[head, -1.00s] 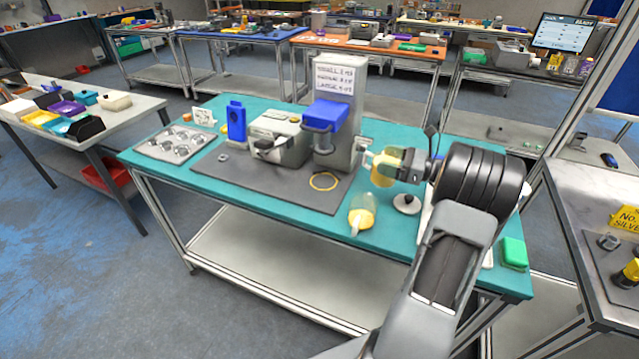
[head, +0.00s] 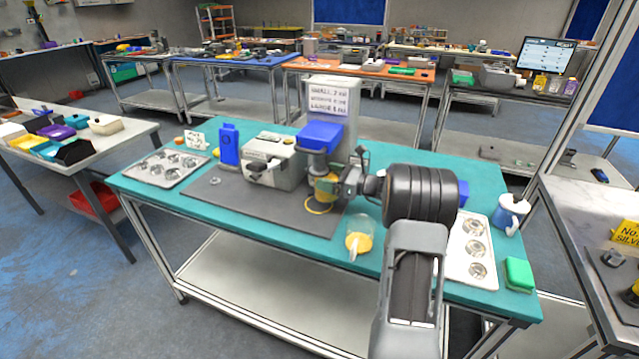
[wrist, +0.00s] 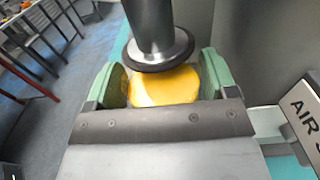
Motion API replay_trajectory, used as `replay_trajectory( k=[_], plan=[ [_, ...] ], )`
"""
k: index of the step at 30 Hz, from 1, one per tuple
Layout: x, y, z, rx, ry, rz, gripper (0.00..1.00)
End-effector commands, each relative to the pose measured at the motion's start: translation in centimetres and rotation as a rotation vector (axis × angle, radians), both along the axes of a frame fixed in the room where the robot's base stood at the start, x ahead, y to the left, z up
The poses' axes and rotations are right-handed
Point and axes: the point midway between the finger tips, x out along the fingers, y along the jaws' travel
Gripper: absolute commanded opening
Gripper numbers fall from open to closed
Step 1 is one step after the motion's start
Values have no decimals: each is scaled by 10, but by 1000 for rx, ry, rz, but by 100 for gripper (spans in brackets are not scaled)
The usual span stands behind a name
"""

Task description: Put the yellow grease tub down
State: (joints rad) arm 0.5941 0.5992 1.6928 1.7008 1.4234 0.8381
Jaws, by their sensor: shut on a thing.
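The yellow grease tub (head: 322,187) is held in my gripper (head: 335,185), in front of the grey machine with the blue head. In the wrist view the tub's yellow top (wrist: 165,87) lies between the two green jaws of my gripper (wrist: 163,88). A dark round plunger (wrist: 158,50) hangs right over the tub; I cannot tell whether they touch. A yellow ring (head: 318,207) marks the dark grey mat (head: 240,200) just under the tub. The gripper hides part of the tub, and its underside cannot be made out clearly.
The grey press machine (head: 345,95) with its blue head (head: 320,136) stands close behind the gripper. A clear bottle with yellow contents (head: 358,240) stands in front. A tray with round wells (head: 472,250), a blue mug (head: 508,214) and a green block (head: 519,273) are at right.

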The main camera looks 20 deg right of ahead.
Motion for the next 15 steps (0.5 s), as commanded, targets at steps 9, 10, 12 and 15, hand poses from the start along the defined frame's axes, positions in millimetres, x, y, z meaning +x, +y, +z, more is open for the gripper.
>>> replay_trajectory(
  k=[9,10,12,15],
  plan=[
    [21,21,1,0,-1,-2,46],
    [22,21,0,1,-1,-2,46],
    [22,21,-3,1,0,-2,46],
    [22,21,-12,2,1,-1,46]
  ],
)
